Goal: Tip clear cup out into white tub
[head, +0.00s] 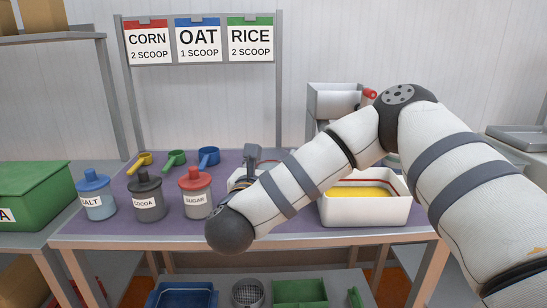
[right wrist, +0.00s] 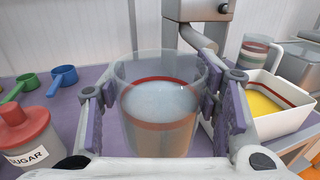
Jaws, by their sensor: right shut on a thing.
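The clear cup (right wrist: 158,115) stands upright between the purple finger pads of my right gripper (right wrist: 162,98) in the right wrist view. It has a red band and pale contents. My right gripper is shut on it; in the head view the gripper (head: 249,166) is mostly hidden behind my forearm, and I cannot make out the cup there. The white tub (head: 366,212) is on the purple table top to the right of the gripper, with yellow contents and a red line inside. It also shows at the right of the right wrist view (right wrist: 289,117). My left gripper is not in view.
Lidded salt (head: 96,204), cocoa (head: 147,205) and sugar (head: 195,204) jars stand left of the gripper, with yellow, green and blue scoops behind them. A grey machine (head: 335,103) stands at the back. Another clear container (right wrist: 256,52) is behind the tub.

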